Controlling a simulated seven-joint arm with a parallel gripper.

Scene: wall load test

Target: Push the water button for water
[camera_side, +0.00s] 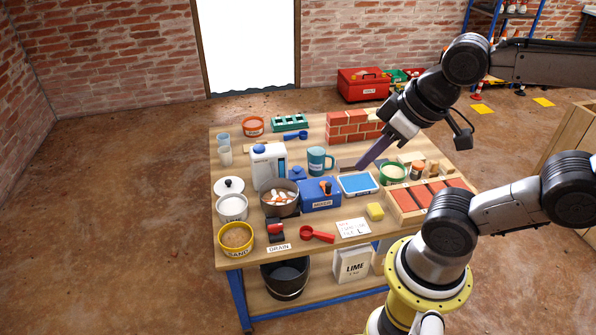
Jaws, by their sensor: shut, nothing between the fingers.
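My gripper (361,165) reaches down from the upper right, its long dark purple fingers together and empty. Its tips are just behind the blue-topped tray (358,184), to the right of the teal mug (317,161). Whether they touch anything is unclear. A white water container (265,168) with a blue strip stands left of the mug. A small blue block (297,173) sits between container and mug; it may be the water button, but its label is not readable. My gripper is apart from it, to its right, with the mug nearly between them.
A pot of pale lumps (280,203) and a blue labelled box (320,198) stand in front. A red switch (275,229) is near the DRAIN label (279,248). Behind my gripper is a brick wall piece (350,126); a green bowl (393,174) is to the right.

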